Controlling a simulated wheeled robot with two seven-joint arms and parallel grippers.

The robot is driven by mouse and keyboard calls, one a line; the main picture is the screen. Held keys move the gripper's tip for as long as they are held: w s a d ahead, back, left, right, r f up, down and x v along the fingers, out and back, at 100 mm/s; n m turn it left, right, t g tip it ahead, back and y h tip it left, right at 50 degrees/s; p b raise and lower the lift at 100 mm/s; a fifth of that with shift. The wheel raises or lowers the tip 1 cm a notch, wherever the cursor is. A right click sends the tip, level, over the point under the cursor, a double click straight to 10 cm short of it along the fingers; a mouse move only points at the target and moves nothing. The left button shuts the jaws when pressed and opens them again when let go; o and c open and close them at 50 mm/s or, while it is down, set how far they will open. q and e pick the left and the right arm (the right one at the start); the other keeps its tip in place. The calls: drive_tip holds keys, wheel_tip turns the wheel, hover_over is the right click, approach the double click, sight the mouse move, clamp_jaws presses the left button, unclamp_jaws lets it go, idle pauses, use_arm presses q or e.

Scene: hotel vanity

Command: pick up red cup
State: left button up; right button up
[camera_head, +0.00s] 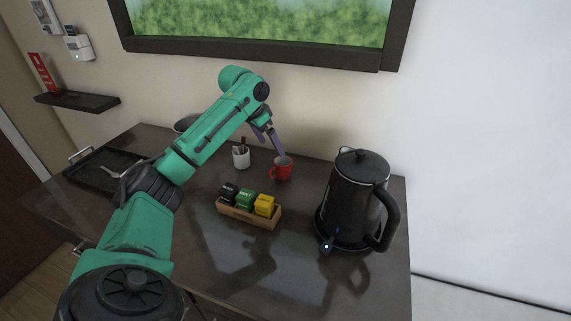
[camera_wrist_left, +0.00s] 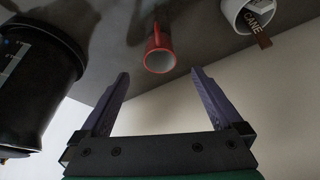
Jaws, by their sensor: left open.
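A red cup (camera_head: 282,169) stands on the dark vanity top toward the back, with its handle to the left in the head view. In the left wrist view the red cup (camera_wrist_left: 158,55) shows its pale inside, just beyond the fingertips and between their lines. My left gripper (camera_head: 277,148) is at the cup's upper left in the head view, close to its rim. In the left wrist view the left gripper (camera_wrist_left: 158,76) has its two purple fingers wide apart with nothing between them. Whether a finger touches the cup cannot be told. My right gripper is not seen.
A white holder (camera_head: 240,157) with sticks stands left of the cup. A wooden box (camera_head: 249,214) with black, green and yellow packets lies in front. A black kettle (camera_head: 352,200) stands at right, a black tray (camera_head: 104,168) at left. The counter's front right is clear.

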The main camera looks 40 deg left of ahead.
sight(281, 164)
use_arm(q)
drive_tip(key=p+x, duration=0.3)
drive_tip(key=x, duration=0.8)
drive_tip(key=shift+d, duration=0.1)
drive_tip(key=shift+w+f, duration=0.1)
drive_tip(key=shift+f, duration=0.25)
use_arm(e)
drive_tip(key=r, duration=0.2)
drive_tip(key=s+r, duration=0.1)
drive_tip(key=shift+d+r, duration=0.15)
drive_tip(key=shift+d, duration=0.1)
use_arm(q)
drive_tip(key=c, duration=1.4)
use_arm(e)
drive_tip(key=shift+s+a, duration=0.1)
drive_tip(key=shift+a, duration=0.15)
use_arm(q)
drive_tip(key=shift+r, duration=0.1)
